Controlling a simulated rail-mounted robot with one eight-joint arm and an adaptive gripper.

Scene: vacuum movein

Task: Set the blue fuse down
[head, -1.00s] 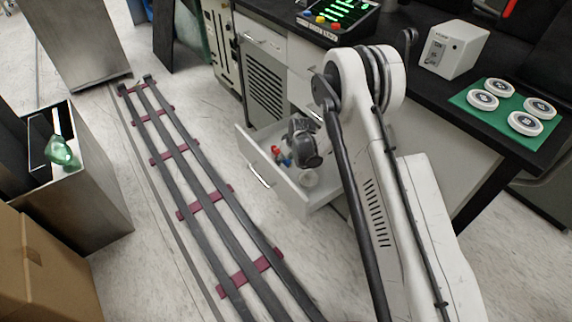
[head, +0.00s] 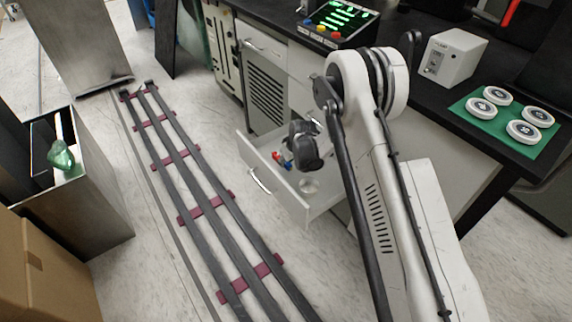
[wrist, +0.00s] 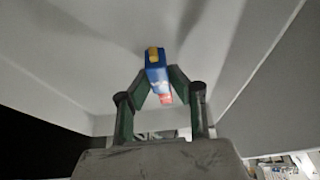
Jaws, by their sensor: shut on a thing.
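The blue fuse (wrist: 156,67) is a small blue block with a yellow patch. It sits between the two green-and-grey fingertips of my gripper (wrist: 158,80) in the wrist view, over a pale surface. A small red piece (wrist: 166,98) shows at its near end; I cannot tell whether it is part of the fuse. In the head view my gripper is over the open white drawer (head: 262,184), with small red and blue bits (head: 283,161) beside its dark wrist. The fingertips are too small to make out there. I cannot tell whether the fuse touches the drawer floor.
A round pale item (head: 309,186) lies in the drawer's near corner. The drawer walls stand close around my gripper. A black counter (head: 440,115) above holds a white box (head: 453,58) and a green mat (head: 514,136) with white discs. Dark rails (head: 190,180) run along the floor.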

